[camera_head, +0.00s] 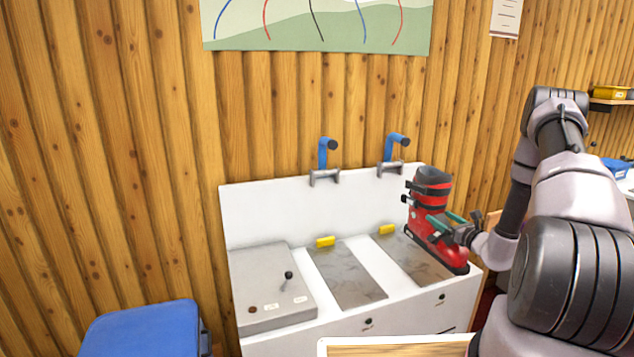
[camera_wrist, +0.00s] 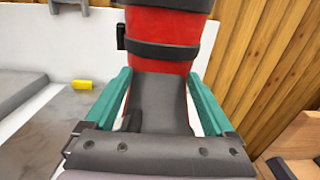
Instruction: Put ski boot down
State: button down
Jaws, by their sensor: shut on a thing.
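A red ski boot (camera_head: 432,206) with black straps and a dark cuff stands upright over the right grey plate of the white bench. My gripper (camera_head: 446,226), with green fingers, is shut on the boot from the right side. In the wrist view the boot (camera_wrist: 165,65) fills the middle, with one green finger of my gripper (camera_wrist: 160,98) on each side of it. I cannot tell whether the sole touches the plate (camera_head: 412,258) or hangs just above it.
A blue bin (camera_head: 145,330) is at lower left. A plank wall stands behind.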

jog(key=s+a+r+m+t+h, duration=0.1)
jog(key=a+r+m+h, duration=0.15)
jog(key=a, duration=0.35)
jog(key=s+a+r+m+h, duration=0.1)
jog(key=a+r+h, duration=0.25)
jog(key=a, duration=0.25)
jog(key=s+a+r, duration=0.1)
jog(key=s+r, duration=0.2)
jog(key=s, duration=0.3)
jog(key=shift+a+r, duration=0.25)
jog(key=shift+r, duration=0.05)
